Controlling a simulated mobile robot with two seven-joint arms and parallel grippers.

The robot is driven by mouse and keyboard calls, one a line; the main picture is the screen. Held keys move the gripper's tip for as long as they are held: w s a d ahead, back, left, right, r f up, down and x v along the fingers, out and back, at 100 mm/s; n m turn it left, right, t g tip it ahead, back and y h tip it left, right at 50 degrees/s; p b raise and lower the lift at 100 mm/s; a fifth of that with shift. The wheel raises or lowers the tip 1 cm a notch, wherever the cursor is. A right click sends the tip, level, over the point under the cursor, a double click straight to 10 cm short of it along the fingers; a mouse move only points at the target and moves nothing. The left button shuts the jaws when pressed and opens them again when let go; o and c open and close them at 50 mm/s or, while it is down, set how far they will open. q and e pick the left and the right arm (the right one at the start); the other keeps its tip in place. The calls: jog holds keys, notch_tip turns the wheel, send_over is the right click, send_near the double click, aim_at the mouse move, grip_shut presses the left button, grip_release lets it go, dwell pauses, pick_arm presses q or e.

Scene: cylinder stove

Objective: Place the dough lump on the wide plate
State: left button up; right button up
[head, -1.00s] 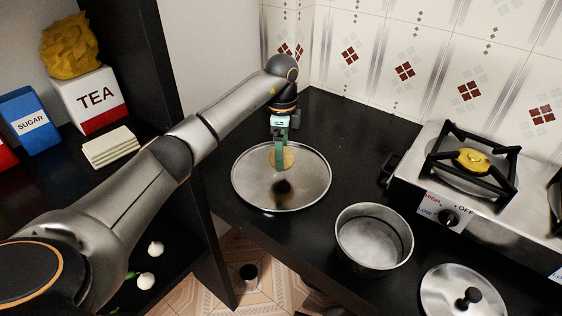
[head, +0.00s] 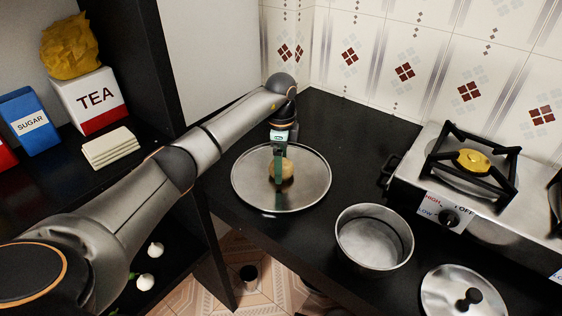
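The wide plate (head: 308,193) is a round, shiny metal disc lying flat on the black counter in the head view. The dough lump (head: 288,170) is a small tan ball over the middle of the plate, low and close to its surface. I cannot tell for certain whether it touches the plate. My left gripper (head: 279,172) reaches down from above, its green fingers at the dough lump and partly covering it. The finger gap is too small to see. My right gripper is not in view.
A metal pot (head: 374,238) stands on the counter right of the plate, with a lid (head: 464,293) in front of it. A stove (head: 450,200) is at the right. A shelf at left holds a tea box (head: 90,100), a sugar box (head: 30,120) and pale slabs (head: 110,147).

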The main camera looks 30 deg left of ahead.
pick_arm(q)
notch_tip(320, 180, up, 12)
jog(key=shift+r+p, duration=0.2)
jog(key=shift+p, duration=0.15)
